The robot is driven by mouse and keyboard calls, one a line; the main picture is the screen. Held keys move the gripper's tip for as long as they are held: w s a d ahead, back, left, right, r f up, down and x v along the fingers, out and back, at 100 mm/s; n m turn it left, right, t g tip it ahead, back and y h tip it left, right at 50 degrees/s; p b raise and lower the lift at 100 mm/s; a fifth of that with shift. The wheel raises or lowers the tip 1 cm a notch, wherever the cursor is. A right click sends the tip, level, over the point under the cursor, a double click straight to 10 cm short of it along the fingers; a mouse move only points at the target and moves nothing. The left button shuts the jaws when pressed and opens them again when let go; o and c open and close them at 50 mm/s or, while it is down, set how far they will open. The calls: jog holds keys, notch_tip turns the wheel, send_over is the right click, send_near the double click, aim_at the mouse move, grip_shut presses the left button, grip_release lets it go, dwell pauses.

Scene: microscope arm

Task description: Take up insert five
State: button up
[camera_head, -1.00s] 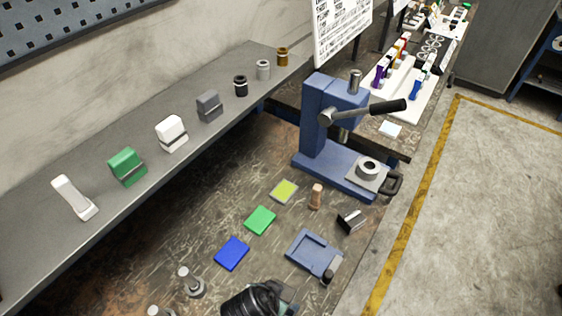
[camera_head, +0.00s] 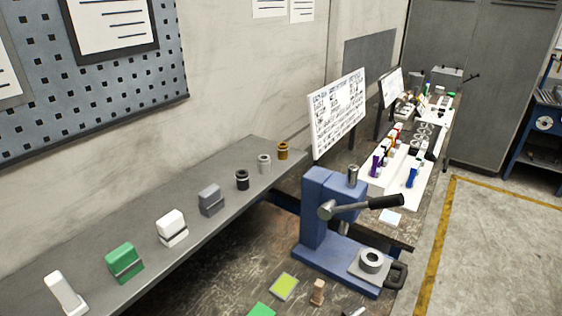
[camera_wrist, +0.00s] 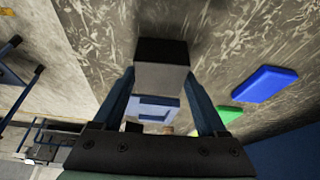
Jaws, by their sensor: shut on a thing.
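In the wrist view my gripper (camera_wrist: 160,82) is shut on a small block (camera_wrist: 161,74), with one finger on each side of it. The block has a light grey face and a black part. I cannot read any number on it, so I cannot tell whether it is insert five. My gripper and the held block are out of the head view.
A blue press (camera_head: 340,230) stands on the bench. A grey shelf (camera_head: 95,285) holds several blocks and rings. A yellow-green plate (camera_head: 284,286) and a wooden peg (camera_head: 318,291) lie before the press. A blue plate (camera_wrist: 263,84) shows in the wrist view.

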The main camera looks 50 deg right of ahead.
grip_shut()
jog(key=shift+w+r, duration=0.15)
jog(key=shift+d, duration=0.1)
